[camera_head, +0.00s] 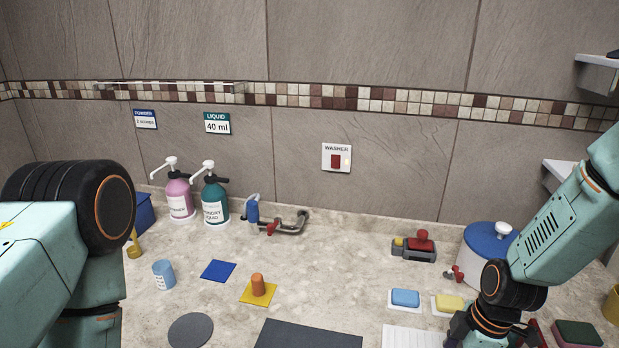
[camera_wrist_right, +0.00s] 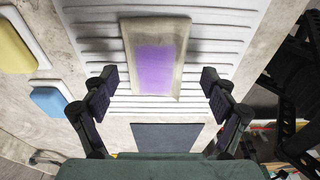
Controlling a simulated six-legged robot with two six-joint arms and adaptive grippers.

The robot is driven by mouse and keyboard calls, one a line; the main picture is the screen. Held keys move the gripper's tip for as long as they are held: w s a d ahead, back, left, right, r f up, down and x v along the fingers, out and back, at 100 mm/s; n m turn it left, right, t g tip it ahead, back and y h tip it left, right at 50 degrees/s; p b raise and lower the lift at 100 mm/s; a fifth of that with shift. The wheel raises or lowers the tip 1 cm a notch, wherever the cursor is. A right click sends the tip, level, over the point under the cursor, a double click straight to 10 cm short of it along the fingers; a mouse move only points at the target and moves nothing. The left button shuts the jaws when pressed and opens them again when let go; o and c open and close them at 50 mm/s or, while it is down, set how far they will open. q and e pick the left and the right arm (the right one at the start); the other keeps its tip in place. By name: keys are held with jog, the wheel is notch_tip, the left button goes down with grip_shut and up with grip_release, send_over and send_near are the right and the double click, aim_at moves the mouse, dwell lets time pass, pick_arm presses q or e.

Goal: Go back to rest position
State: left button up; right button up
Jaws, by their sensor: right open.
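My right gripper (camera_wrist_right: 159,78) is open in the right wrist view, its two dark fingers apart with nothing between the pads. A clear packet with a purple patch (camera_wrist_right: 157,68) lies beyond the fingertips on a white ribbed board (camera_wrist_right: 85,45). I cannot tell the gap between fingers and packet. In the head view my right arm comes in from the right, its wrist at the bottom edge and its fingers not clearly seen. My left arm fills the left side; its gripper is out of view.
A pink pump bottle (camera_head: 179,198) and a green one (camera_head: 214,200) stand by the wall. A blue-lidded pot (camera_head: 486,245) is beside my right arm. Blue (camera_head: 405,298) and yellow (camera_head: 449,303) soaps lie nearby. An orange cylinder (camera_head: 257,285) stands on a yellow square.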

jog(key=shift+s+r, duration=0.15)
jog(key=shift+r, duration=1.6)
jog(key=shift+w+f, duration=0.15)
jog(key=shift+w, duration=0.05)
